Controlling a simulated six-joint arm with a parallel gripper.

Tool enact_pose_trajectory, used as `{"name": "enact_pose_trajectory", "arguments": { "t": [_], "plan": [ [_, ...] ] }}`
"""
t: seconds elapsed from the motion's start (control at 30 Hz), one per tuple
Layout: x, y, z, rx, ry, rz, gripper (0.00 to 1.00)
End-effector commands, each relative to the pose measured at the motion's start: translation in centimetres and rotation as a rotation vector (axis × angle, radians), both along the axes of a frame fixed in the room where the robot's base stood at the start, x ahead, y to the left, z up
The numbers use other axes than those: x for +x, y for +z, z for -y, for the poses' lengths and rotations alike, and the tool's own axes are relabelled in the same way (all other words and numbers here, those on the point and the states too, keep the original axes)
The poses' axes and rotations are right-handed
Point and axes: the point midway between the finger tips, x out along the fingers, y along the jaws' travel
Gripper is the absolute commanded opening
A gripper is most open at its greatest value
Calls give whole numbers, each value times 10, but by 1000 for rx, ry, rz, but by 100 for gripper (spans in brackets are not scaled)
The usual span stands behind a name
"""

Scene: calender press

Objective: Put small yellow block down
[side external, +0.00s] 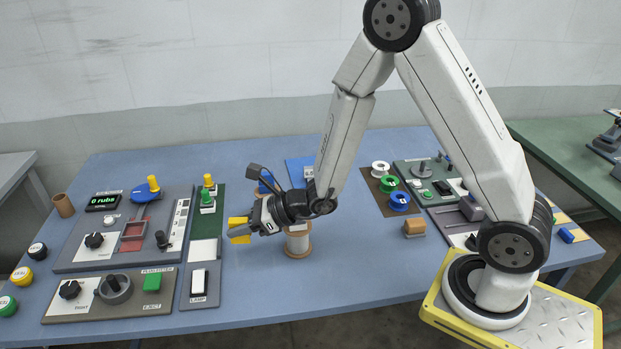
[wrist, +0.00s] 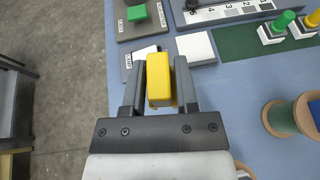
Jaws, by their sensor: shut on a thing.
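The small yellow block (wrist: 159,78) is between the two grey fingers of my gripper (wrist: 160,88) in the wrist view. My gripper is shut on it, with a finger against each side. In the side view the yellow block (side external: 238,222) shows at the tip of my gripper (side external: 245,231), partly hidden by a finger. The block appears to be held above the blue table, to the right of the lamp panel; its exact height is hard to tell.
A wooden spool (side external: 298,244) stands just right of my gripper. The lamp panel (side external: 199,301) and a green strip with push pegs (side external: 207,215) lie to the left. A small wooden block (side external: 414,229) sits farther right. The blue table front (side external: 350,270) is clear.

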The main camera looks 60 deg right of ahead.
Motion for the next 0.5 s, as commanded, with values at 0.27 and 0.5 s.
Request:
{"name": "enact_pose_trajectory", "arguments": {
  "t": [0.27,0.5],
  "plan": [
    [41,20,40,3,-209,4,0],
    [52,26,54,9,-278,-2,0]
  ]
}}
